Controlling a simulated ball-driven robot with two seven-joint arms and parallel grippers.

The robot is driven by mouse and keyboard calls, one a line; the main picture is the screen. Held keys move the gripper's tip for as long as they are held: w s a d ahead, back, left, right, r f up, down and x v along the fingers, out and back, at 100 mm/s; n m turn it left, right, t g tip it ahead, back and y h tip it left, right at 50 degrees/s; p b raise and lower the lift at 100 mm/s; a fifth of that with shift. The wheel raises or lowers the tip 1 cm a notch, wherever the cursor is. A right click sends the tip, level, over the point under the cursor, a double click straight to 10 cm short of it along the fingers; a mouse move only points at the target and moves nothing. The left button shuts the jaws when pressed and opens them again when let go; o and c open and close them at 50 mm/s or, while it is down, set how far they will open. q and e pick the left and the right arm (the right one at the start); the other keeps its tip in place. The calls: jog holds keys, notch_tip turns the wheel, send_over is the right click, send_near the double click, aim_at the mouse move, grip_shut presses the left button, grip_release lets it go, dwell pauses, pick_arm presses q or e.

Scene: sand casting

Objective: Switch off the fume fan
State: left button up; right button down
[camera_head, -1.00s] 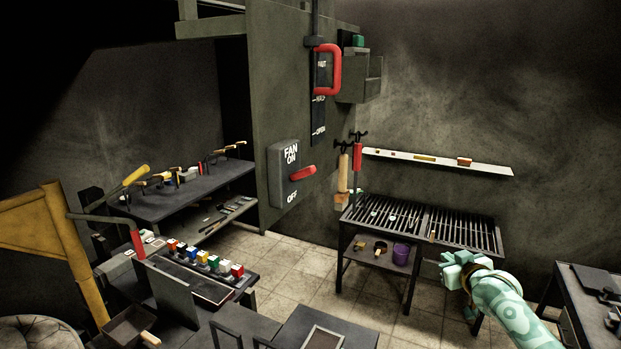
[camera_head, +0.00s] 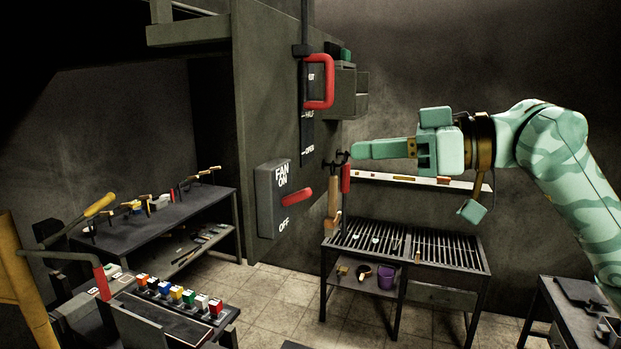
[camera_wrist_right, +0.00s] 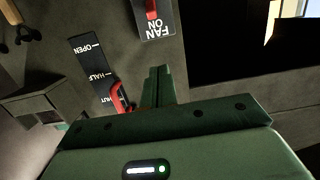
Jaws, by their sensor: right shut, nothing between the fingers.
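The fume fan switch is a dark grey box (camera_head: 267,215) on the side of the big grey hood, marked FAN ON above and OFF below. Its red lever (camera_head: 297,196) sticks out between the two words; I cannot tell its exact setting. In the right wrist view the switch plate (camera_wrist_right: 153,28) is at the top, upside down, with the red lever (camera_wrist_right: 152,8) cut off by the edge. My right gripper (camera_head: 358,150) is shut and empty, raised to the right of the switch and apart from it; its fingers (camera_wrist_right: 160,72) point toward the plate. My left gripper is out of view.
A red damper handle (camera_head: 320,83) sits above the switch on a plate (camera_head: 308,135) marked HALF and OPEN; it also shows in the wrist view (camera_wrist_right: 119,97). Tools with wooden (camera_head: 333,195) and red (camera_head: 345,184) handles hang near my fingers. A grated table (camera_head: 405,246) stands below.

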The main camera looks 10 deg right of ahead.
jog(key=p, duration=0.3)
send_over(308, 188)
jog(key=shift+f, duration=0.5)
jog(key=shift+w+a+f, duration=0.35)
jog(key=shift+f, duration=0.1)
jog(key=d+f, duration=0.1)
jog(key=s+f, duration=0.1)
jog(key=shift+s+d+f+p, duration=0.1)
jog(key=shift+d+f+p, duration=0.25)
jog(key=shift+p, duration=0.05)
jog(key=shift+s+d+f, duration=0.1)
jog(key=shift+d+f, duration=0.05)
jog(key=shift+f, duration=0.1)
jog(key=shift+a, duration=0.2)
